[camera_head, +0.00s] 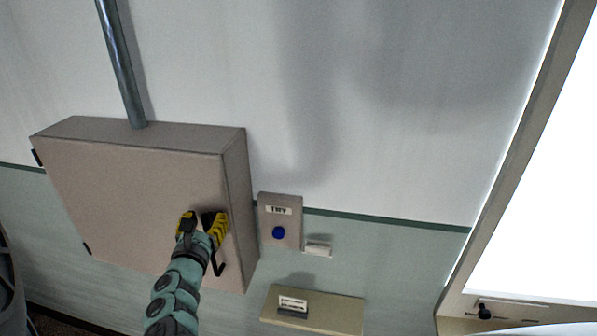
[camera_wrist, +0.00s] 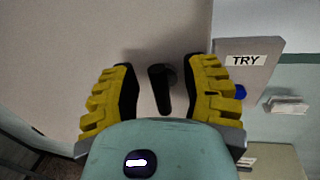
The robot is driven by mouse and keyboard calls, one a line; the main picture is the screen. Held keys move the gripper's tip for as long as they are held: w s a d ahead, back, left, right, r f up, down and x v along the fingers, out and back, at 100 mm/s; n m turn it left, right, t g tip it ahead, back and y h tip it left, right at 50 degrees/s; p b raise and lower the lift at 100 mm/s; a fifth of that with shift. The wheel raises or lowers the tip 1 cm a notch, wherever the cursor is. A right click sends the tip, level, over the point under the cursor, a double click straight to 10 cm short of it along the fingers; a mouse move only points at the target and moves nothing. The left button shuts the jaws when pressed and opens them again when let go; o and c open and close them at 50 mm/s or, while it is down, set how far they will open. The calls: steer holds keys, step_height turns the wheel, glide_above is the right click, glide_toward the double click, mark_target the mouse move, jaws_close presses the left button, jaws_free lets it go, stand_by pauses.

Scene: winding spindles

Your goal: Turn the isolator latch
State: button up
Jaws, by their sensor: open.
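The isolator latch is a black handle (camera_wrist: 159,92) on the front of a beige wall cabinet (camera_head: 120,190). In the wrist view it stands between my gripper's two yellow fingers, with a gap on both sides. My gripper (camera_head: 203,222) is open at the lower right of the cabinet door; in the wrist view its fingers (camera_wrist: 160,75) point at the door. In the head view my gripper largely covers the latch, and a dark bent shape shows just below the fingers; I cannot tell what it is.
A grey box (camera_head: 267,212) labelled TRY with a blue button (camera_head: 279,233) is on the wall right of the cabinet. A small white block (camera_head: 318,246) and a beige ledge (camera_head: 335,312) with a label are nearby. A pipe (camera_head: 122,65) rises from the cabinet top. A bright window is at right.

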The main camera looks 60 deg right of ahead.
steer(key=shift+w+d, duration=0.1)
steer(key=shift+d, duration=0.1)
steer(key=shift+a, duration=0.1)
jaws_close()
stand_by(0.5)
